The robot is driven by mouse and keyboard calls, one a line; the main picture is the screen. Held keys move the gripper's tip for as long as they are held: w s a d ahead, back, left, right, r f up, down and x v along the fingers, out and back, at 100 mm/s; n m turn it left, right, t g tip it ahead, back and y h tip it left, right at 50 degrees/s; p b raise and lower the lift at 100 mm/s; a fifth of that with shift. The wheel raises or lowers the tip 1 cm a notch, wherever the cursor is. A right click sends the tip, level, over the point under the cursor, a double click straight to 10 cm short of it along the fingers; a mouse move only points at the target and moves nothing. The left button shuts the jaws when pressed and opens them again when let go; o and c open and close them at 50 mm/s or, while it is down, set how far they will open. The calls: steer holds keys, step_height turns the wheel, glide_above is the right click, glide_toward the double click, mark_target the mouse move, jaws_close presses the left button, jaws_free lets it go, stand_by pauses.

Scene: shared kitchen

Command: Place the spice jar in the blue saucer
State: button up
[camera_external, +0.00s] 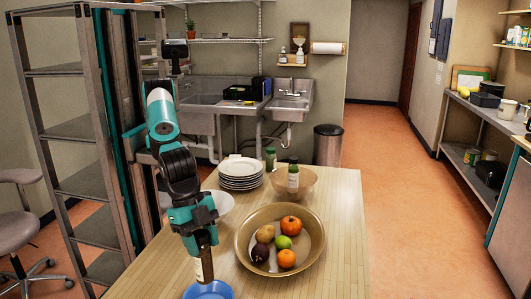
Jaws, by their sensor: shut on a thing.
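My gripper (203,236) points down at the front left of the wooden table. It is shut on the spice jar (203,268), which has a pale label and hangs upright below the fingers. The jar's upper part is partly hidden by my gripper. The blue saucer (208,291) lies directly below the jar at the bottom edge of the picture and is partly cut off. The jar's lower end overlaps the saucer in the view. I cannot tell whether it touches the saucer or is just above it.
A large tan bowl (243,258) of fruit stands right of the jar. A white bowl (223,203), stacked plates (241,167), a smaller bowl (308,184) with a bottle (293,175), and a green jar (270,158) stand behind. The table's right side (345,240) is clear.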

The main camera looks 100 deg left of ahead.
mark_target(206, 271)
step_height(206, 271, down, 9)
steer(key=shift+r+p, duration=0.2)
steer(key=shift+p, duration=0.85)
steer(key=shift+f, duration=0.1)
steer(key=o, duration=1)
